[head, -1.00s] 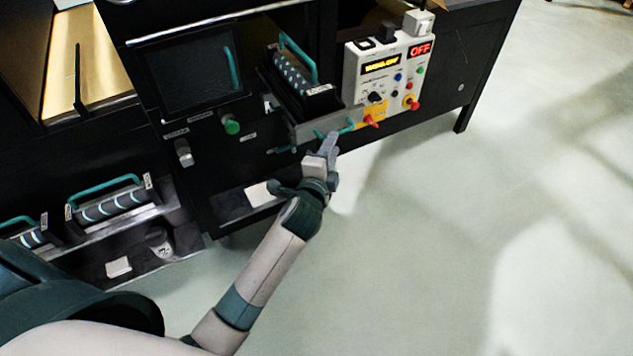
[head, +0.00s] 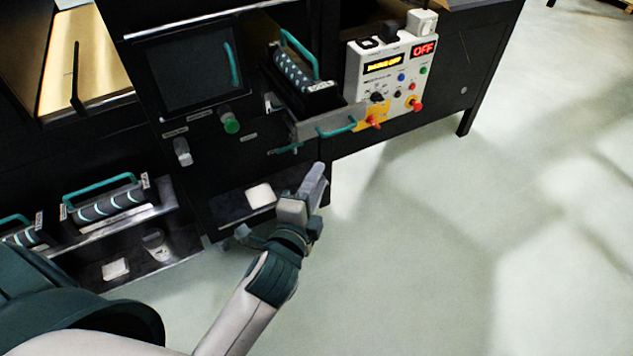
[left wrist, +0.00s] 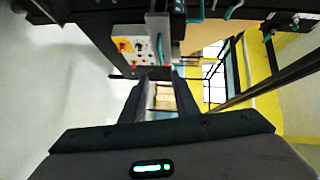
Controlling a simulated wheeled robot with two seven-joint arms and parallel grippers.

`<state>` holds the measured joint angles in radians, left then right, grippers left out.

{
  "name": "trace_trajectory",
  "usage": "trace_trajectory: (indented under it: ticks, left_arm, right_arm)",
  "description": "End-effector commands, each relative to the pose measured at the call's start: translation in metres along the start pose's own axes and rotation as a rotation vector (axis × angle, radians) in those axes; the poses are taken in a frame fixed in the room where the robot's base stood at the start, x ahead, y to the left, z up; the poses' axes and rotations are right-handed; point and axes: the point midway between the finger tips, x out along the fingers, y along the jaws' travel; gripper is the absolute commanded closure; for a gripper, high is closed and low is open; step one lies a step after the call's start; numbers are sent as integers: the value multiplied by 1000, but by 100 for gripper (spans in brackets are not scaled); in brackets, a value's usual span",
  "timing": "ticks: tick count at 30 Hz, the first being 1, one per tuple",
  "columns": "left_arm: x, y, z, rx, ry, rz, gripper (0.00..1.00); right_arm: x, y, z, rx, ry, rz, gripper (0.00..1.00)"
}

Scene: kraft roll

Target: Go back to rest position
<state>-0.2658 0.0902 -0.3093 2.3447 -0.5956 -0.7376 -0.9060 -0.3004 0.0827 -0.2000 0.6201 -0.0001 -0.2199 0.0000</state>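My left gripper (head: 308,184) is in front of the black machine, below and slightly left of the pulled-out drawer (head: 325,123). In the left wrist view its two fingers (left wrist: 160,88) stand apart with nothing between them. The gripper is clear of the drawer's teal front handle (head: 338,128). A roller cartridge (head: 296,72) with a teal handle sits in the open drawer. My right gripper is in neither view.
A white control box (head: 392,75) with an OFF display and a red knob stands right of the drawer. Further roller cartridges (head: 108,203) lie on a low shelf at left. A white block (head: 260,195) sits in the machine's lower bay. Open floor (head: 480,240) lies at right.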

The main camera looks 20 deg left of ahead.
Motion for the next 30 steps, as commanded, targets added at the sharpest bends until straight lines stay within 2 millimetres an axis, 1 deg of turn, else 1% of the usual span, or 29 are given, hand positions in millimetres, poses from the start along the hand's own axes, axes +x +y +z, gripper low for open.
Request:
trace_trajectory:
  ticks: [13,17,20,23,24,26,27,29,30]
  left_arm:
    - [1,1,0,0,0,2,72]
    - [4,12,0,-7,2,19,72]
    - [10,34,0,-24,5,55,72]
    - [19,72,0,-53,8,113,72]
    - [23,91,1,-69,8,144,72]
    - [27,123,3,-97,7,193,72]
    - [30,146,5,-119,3,230,72]
    - [31,184,9,-155,-4,288,72]
    - [31,209,13,-179,-12,327,72]
  right_arm:
    - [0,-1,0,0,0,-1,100]
    - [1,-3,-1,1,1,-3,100]
    - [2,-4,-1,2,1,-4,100]
    - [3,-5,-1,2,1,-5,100]
    - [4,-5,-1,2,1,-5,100]
    - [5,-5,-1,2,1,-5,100]
    - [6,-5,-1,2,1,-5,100]
    - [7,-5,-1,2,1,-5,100]
    - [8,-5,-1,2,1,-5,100]
